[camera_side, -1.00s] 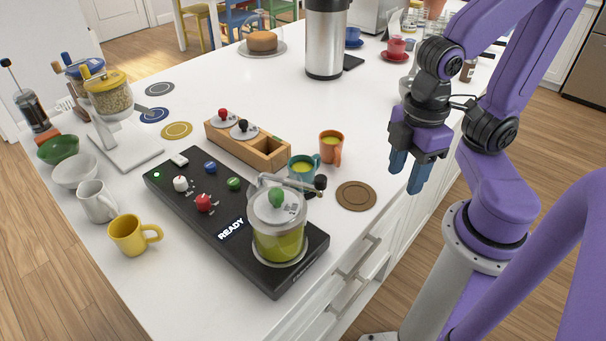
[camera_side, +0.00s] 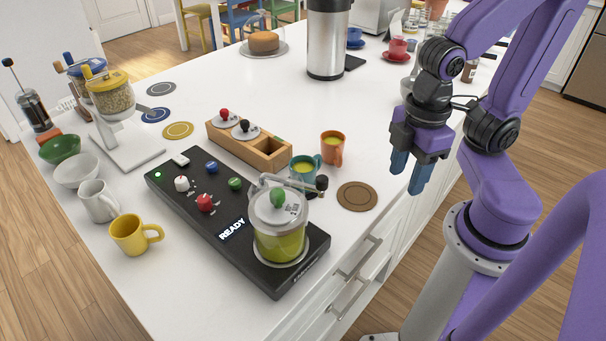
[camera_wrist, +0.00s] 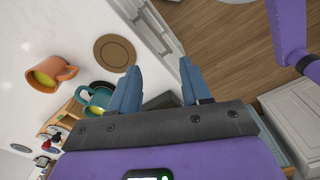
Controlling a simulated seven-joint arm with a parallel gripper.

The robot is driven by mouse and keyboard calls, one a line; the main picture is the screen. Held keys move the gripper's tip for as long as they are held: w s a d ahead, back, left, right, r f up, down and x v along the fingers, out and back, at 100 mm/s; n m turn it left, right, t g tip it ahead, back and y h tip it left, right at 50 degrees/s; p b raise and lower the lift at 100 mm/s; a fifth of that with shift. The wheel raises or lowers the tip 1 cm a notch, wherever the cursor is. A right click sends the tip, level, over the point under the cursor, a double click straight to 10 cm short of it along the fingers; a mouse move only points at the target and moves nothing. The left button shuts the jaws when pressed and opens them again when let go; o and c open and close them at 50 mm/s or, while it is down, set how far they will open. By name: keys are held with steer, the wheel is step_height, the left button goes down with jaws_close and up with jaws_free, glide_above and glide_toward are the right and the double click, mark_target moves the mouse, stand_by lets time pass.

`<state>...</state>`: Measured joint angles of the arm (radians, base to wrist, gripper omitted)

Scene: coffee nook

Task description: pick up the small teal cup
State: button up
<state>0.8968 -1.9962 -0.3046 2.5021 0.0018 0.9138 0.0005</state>
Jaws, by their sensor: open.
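The small teal cup (camera_side: 303,170) stands upright on the white counter with yellow-green liquid in it. It is partly hidden in the side view by the glass pot's handle and black knob. In the wrist view the teal cup (camera_wrist: 96,101) is at the left, just left of my left finger. My gripper (camera_side: 408,176) is open and empty, to the right of the cup and apart from it, out by the counter's edge. In the wrist view the fingers of my gripper (camera_wrist: 160,80) are spread, with drawers and floor beyond.
An orange cup (camera_side: 331,148) stands close behind the teal cup. A glass pot (camera_side: 279,240) of green liquid sits on the black control base (camera_side: 190,214) in front. A wooden box (camera_side: 222,141) is to the left. A brown coaster (camera_side: 357,196) lies flat to the right.

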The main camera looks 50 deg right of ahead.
steer(key=o, duration=0.9)
